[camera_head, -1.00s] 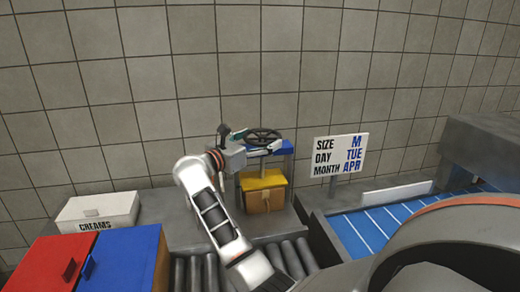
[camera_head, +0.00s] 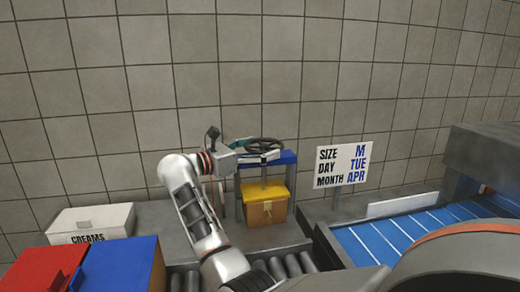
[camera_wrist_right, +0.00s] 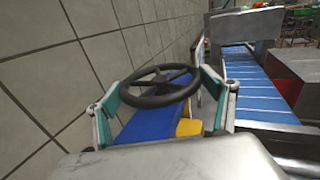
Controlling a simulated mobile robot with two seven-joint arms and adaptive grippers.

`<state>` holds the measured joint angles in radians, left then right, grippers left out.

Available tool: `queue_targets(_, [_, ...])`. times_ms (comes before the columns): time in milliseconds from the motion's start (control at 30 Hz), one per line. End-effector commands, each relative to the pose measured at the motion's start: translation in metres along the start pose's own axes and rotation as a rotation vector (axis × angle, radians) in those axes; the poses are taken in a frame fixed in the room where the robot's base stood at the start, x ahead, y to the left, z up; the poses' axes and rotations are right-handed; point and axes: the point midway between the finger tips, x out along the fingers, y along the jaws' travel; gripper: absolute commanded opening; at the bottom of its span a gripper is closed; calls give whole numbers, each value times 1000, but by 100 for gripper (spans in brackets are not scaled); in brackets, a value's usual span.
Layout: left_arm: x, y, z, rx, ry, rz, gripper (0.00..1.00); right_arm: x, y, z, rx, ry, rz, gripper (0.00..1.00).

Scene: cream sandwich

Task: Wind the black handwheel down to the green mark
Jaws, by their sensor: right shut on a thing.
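The black handwheel (camera_head: 266,144) sits on top of a small press with a blue top beam (camera_head: 288,158). A yellow plate (camera_head: 264,193) hangs below the beam, over a brown box (camera_head: 266,213). My right gripper (camera_head: 256,156) is at the wheel, shut on it. In the right wrist view, its two teal-padded fingers (camera_wrist_right: 163,108) stand on either side of the handwheel (camera_wrist_right: 158,84), which lies flat above the blue beam (camera_wrist_right: 155,124). I cannot make out the green mark in either view. My left gripper is not in view.
A sign (camera_head: 342,166) reading size M, day TUE, month APR stands right of the press. A blue conveyor (camera_head: 385,243) runs at the right. A white creams box (camera_head: 92,221), a red bin (camera_head: 40,270) and a blue bin (camera_head: 122,265) are at left. Rollers lie in front; a tiled wall is behind.

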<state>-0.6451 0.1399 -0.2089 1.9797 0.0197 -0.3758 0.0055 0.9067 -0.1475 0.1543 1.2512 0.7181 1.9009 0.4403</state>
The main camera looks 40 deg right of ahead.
Motion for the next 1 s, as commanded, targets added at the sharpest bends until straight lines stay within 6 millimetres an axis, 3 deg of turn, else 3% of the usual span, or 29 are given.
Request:
queue_targets(33, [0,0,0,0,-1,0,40,0,0,-3,-1,5,0,61])
queue_targets(67, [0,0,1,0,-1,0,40,0,0,-3,-1,5,0,90])
queue_targets(100, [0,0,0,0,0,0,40,0,0,-2,-1,5,0,99])
queue_targets(567, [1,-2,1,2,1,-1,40,0,0,8,2,2,0,99])
queue_targets(1000, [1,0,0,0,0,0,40,0,0,81,2,3,1,99])
